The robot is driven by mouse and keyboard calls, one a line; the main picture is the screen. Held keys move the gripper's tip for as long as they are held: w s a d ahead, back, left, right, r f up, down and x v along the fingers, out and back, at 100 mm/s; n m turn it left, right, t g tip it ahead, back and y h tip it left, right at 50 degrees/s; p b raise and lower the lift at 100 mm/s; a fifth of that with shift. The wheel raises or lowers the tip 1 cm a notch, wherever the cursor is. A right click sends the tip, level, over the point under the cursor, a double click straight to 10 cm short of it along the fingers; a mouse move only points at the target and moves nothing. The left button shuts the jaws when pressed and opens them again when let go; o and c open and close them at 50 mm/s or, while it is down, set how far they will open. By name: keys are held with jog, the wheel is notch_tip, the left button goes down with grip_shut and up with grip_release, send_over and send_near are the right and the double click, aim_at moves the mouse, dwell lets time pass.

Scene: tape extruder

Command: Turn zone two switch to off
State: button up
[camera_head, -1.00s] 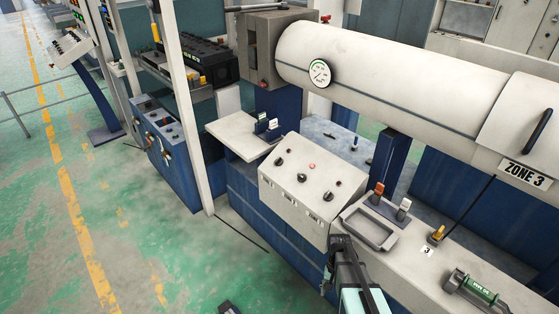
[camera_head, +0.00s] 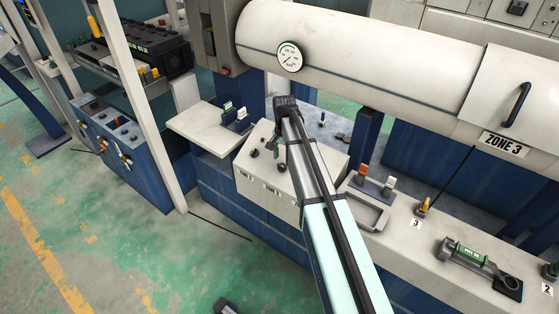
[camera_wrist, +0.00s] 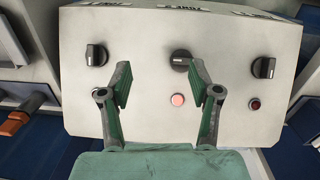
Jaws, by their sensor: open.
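The control box (camera_head: 257,176) has a pale sloped panel with three black rotary knobs. In the wrist view the panel (camera_wrist: 140,30) appears upside down, with inverted labels at the top edge. The middle knob (camera_wrist: 181,60), under the middle label (camera_wrist: 181,7), is taken as the zone two switch; its label is too blurred to read surely. The other knobs are at left (camera_wrist: 96,54) and right (camera_wrist: 263,67). My gripper (camera_head: 262,140) is over the panel, its green fingers (camera_wrist: 158,82) open and empty. The middle knob lies between and beyond them, near the right finger.
A pink button (camera_wrist: 177,99) and a dark red light (camera_wrist: 254,104) sit on the panel. The large white barrel (camera_head: 360,60) with a gauge (camera_head: 289,57) is behind.

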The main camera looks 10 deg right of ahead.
notch_tip(320, 180, up, 9)
jog(key=m, duration=0.1)
send_over(281, 165)
jog(key=shift+t, duration=0.4)
notch_tip(281, 165, down, 17)
jog(key=p, duration=0.5)
jog(key=shift+w+d, duration=0.1)
jog(key=shift+w, duration=0.05)
jog(key=shift+c, duration=0.3)
jog(key=c, duration=1.1)
